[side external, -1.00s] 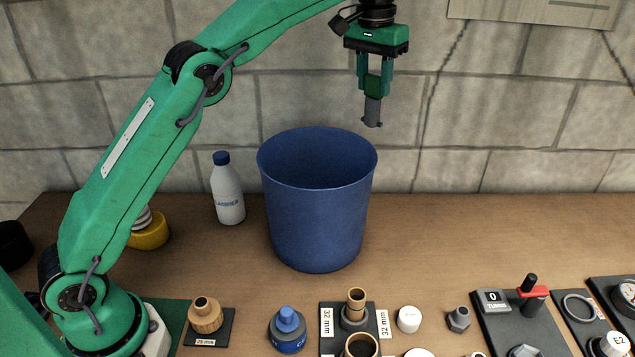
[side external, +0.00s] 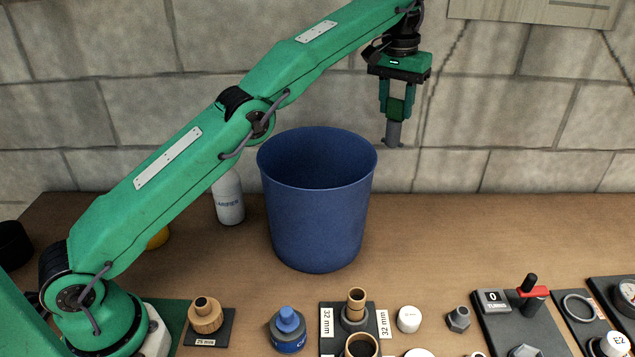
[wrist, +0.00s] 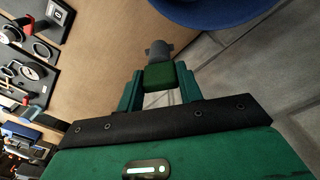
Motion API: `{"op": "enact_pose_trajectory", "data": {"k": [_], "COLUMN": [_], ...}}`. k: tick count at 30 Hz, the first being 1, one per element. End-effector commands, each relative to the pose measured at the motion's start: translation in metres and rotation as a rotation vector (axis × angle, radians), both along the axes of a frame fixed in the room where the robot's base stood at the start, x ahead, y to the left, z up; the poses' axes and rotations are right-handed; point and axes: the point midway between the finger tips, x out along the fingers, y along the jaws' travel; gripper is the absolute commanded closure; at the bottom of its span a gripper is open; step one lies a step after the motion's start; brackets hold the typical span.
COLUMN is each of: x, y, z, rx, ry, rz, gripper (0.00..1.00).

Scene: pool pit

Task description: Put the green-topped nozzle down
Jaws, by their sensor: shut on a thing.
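The green-topped nozzle (side external: 394,130) has a dark green block on top and a grey tube below that ends in a small cross piece. My gripper (side external: 397,104) is shut on its green top and holds it upright in the air, right of the blue bin's rim and above the bench. In the wrist view my gripper (wrist: 160,80) has its two fingers on either side of the green block, and the grey tube of the nozzle (wrist: 158,50) points away beyond it.
A large blue bin (side external: 318,220) stands just left of the nozzle. A white bottle (side external: 229,200) is partly behind my arm. Fittings line the front, among them a blue-capped jar (side external: 288,330) and a 32 mm stand (side external: 328,345). The bench (side external: 480,240) right of the bin is clear.

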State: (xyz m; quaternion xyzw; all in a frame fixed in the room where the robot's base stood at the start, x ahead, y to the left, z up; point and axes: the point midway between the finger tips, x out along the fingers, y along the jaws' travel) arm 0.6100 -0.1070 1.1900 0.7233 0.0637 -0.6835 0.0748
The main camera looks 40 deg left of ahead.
Motion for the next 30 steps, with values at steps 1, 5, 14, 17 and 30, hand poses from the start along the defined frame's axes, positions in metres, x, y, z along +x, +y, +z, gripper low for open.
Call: {"op": "enact_pose_trajectory", "data": {"k": [1, 5, 14, 17, 30], "x": [0.002, 0.006, 0.015, 0.018, 0.021], "y": [-0.002, -0.006, -0.019, -0.024, -0.040], "z": [-0.006, -0.019, -0.063, -0.085, -0.148], "rx": [0.000, -0.001, -0.004, -0.005, -0.011], "ry": [0.003, 0.004, 0.013, 0.016, 0.018], "rz": [0.008, 0.029, 0.093, 0.125, 0.219], "gripper": [0.94, 0.94, 0.94, 0.94, 0.94]}}
